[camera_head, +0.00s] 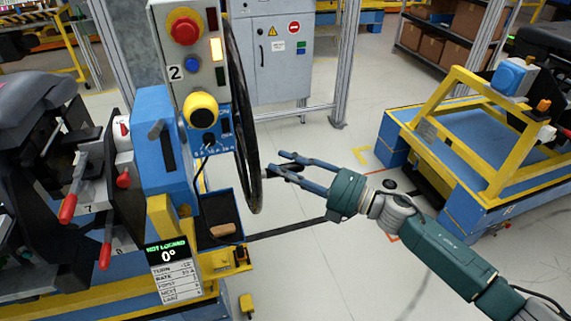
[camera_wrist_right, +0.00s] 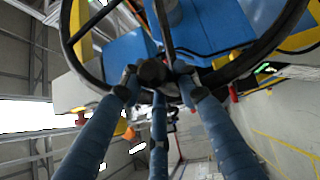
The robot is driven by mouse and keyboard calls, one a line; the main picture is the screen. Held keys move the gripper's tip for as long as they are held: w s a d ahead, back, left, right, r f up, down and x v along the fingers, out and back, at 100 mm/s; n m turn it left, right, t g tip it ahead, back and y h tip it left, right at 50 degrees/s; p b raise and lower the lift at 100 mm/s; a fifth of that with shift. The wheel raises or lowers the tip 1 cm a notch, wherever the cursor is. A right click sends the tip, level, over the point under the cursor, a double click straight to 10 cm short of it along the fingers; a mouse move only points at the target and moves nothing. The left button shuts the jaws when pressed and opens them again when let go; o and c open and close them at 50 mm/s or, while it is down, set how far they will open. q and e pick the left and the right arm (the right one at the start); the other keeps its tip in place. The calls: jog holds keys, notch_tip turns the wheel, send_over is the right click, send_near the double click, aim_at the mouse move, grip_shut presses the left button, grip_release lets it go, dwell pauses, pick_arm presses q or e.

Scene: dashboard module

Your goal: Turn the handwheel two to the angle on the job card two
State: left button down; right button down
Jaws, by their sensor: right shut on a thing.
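The black handwheel (camera_head: 256,198) stands almost edge-on beside the panel marked 2 in the head view. Its rim and spokes cross the top of the right wrist view (camera_wrist_right: 262,42). My right gripper (camera_head: 276,166) reaches it from the right, at the lower part of the wheel. In the wrist view its blue fingers are shut around a dark knob (camera_wrist_right: 152,72) at the wheel; the exact contact is partly hidden. The job card (camera_head: 178,282) hangs under a display (camera_head: 167,252) reading "NOT LOCKED" and 0°. The card's TURN line is too small to read surely. My left gripper is out of view.
Red-tipped levers (camera_head: 68,207) stand at the left. A yellow-and-blue cart (camera_head: 470,125) stands at the right. The floor between is mostly clear.

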jog(key=r+p, duration=0.2)
jog(key=w+r+p, duration=0.1)
jog(key=r, duration=0.2)
jog(key=shift+r+p, duration=0.1)
jog(key=shift+p, duration=0.3)
jog(key=w+a+r+p, duration=0.1)
jog(key=w+r+p, duration=0.2)
jog(key=r, duration=0.4)
jog(key=shift+p, duration=0.45)
jog(key=c, duration=1.2)
grip_release()
jog(key=shift+f, duration=0.1)
jog(key=shift+s+d+f, duration=0.1)
jog(key=v, duration=1.2)
jog(key=shift+r, duration=0.3)
